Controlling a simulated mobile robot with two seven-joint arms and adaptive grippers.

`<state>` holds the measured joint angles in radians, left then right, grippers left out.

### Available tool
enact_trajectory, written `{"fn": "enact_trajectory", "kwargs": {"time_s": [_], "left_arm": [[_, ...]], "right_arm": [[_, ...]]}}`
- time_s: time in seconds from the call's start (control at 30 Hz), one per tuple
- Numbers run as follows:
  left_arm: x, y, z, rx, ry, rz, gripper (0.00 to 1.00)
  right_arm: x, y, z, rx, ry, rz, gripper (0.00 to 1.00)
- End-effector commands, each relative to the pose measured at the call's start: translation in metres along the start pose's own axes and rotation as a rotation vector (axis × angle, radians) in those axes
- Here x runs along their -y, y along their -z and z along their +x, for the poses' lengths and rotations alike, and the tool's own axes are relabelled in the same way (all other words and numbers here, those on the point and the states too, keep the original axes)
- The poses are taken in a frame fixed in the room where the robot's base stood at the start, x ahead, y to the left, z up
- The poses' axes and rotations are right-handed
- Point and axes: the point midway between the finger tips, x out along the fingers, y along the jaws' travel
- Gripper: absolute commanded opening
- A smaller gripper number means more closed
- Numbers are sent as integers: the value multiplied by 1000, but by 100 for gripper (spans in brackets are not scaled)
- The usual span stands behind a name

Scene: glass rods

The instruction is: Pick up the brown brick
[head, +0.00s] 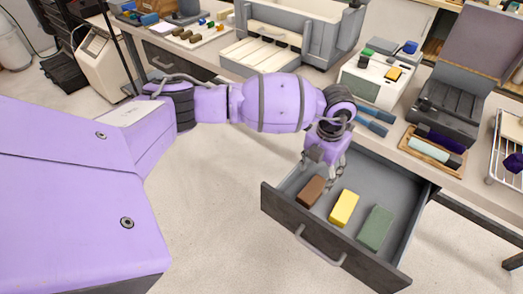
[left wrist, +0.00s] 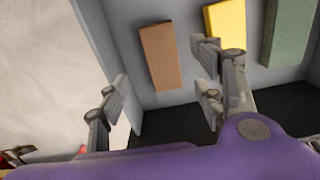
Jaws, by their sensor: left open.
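The brown brick (head: 312,191) lies in the open drawer (head: 279,219), at the left of the row of bricks. In the left wrist view the brown brick (left wrist: 160,56) shows beyond the fingers, between them but nearer the right finger. My left gripper (head: 319,171) is over the drawer, just behind the brown brick in the head view. In the left wrist view my left gripper (left wrist: 162,102) is open, with nothing between its fingers. My right gripper is not in either view.
A yellow brick (head: 343,208) and a green brick (head: 375,228) lie in the same drawer, right of the brown one. The drawer walls surround them. The table (head: 404,131) above holds a grey case (head: 447,102) and several small items.

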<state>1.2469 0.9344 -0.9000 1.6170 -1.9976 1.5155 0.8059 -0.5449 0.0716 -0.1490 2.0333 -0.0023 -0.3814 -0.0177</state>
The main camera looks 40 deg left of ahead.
Motion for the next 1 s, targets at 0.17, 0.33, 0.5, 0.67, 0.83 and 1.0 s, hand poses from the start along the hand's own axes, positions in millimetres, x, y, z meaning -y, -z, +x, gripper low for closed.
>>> {"fn": "enact_trajectory", "kwargs": {"time_s": [0.17, 0.33, 0.5, 0.67, 0.83, 1.0], "left_arm": [[1, 2, 20, -2, 3, 1, 61], [2, 6, 38, -4, 3, 2, 61], [4, 8, 64, -3, 5, 2, 61], [3, 7, 70, 0, 5, 3, 61], [4, 7, 69, 0, 5, 3, 54], [4, 6, 69, 1, 6, 3, 32]], "right_arm": [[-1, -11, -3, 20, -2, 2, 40], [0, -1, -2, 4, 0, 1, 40], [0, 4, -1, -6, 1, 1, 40], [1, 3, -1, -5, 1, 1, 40], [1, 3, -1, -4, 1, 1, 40], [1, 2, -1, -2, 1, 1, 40]]}}
